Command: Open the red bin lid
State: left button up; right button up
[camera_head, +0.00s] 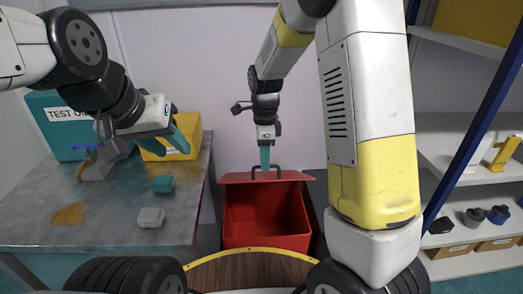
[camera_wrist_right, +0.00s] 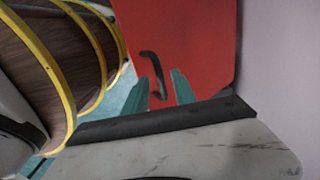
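The red bin (camera_head: 265,241) stands on the floor right of the grey table. Its red lid (camera_head: 232,178) shows as a thin tilted strip above the bin, with the darker inside visible below, so it looks partly raised. A dark handle (camera_head: 279,171) sits on the lid; the wrist view also shows the handle (camera_wrist_right: 151,56) and lid (camera_wrist_right: 205,45). My right gripper (camera_head: 265,165) is at the handle. In the wrist view its two teal fingers (camera_wrist_right: 159,84) stand apart on either side of the handle, with visible gaps. My left gripper (camera_head: 170,143) is over the table, away from the bin.
The grey table (camera_head: 110,222) holds a teal box (camera_head: 60,112), a yellow bin (camera_head: 194,140), a teal block (camera_head: 163,184), a pale block (camera_head: 151,217) and a metal scoop-like thing (camera_head: 97,166). Shelves (camera_head: 470,205) with small items stand right. A pale wall is behind the bin.

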jog(key=shift+f, duration=0.3)
grip_shut()
dwell(1.3)
